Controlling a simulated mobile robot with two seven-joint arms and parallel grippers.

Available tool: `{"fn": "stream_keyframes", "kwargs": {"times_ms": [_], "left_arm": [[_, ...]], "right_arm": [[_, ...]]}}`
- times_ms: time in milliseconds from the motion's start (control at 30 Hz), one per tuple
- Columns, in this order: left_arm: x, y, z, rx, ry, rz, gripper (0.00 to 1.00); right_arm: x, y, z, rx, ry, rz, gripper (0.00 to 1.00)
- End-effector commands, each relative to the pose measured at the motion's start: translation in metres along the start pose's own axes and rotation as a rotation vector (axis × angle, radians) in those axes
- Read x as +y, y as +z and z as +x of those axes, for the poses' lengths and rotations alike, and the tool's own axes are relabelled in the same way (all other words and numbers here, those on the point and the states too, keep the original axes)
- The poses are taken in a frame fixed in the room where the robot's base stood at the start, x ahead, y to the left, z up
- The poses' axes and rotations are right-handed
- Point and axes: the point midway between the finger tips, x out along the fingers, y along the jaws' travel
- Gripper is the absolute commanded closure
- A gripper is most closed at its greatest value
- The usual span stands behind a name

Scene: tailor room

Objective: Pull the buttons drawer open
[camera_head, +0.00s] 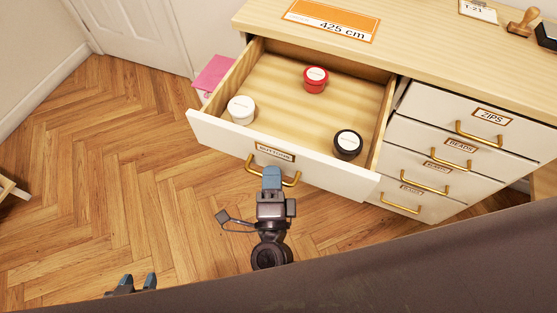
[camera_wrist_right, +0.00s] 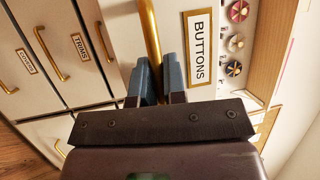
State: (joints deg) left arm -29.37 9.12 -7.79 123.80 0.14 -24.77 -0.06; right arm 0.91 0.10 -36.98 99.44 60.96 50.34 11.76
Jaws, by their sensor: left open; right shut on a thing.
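The buttons drawer (camera_head: 220,133) is pulled out of the cabinet, its inside showing in the head view. Its label reads BUTTONS in the right wrist view (camera_wrist_right: 199,52). My left gripper (camera_head: 131,284) is open and empty over the floor at the lower left.
Shut drawers, the top one labelled ZIPS (camera_head: 470,112), stand right of the open drawer. The cabinet top (camera_head: 420,55) holds an orange sign (camera_head: 331,21) and a wooden stamp (camera_head: 522,22). A pink thing (camera_head: 213,73) lies behind the drawer.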

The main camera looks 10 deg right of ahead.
Motion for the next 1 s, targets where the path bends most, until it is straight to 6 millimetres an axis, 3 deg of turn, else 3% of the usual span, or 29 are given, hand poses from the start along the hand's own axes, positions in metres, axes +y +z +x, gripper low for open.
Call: {"fn": "stream_keyframes", "kwargs": {"times_ms": [467,500,567,1000], "left_arm": [[-0.001,-0.0003,0.0003,0.0,-0.002,0.0,0.57],[-0.001,-0.0004,0.0003,0.0,-0.002,0.0,0.57],[-0.0009,-0.0005,0.0003,0.001,-0.002,0.0,0.57],[0.0004,-0.0006,0.0006,0.002,0.001,0.0,0.57]], "right_arm": [[-0.0005,0.0022,-0.0053,-0.001,0.001,-0.001,1.0],[-0.0005,0.0022,-0.0053,-0.001,0.001,-0.001,0.85],[-0.0004,0.0022,-0.0053,-0.001,0.001,-0.001,0.78],[0.0002,0.0026,-0.0052,-0.001,0.001,0.0,0.78]]}}
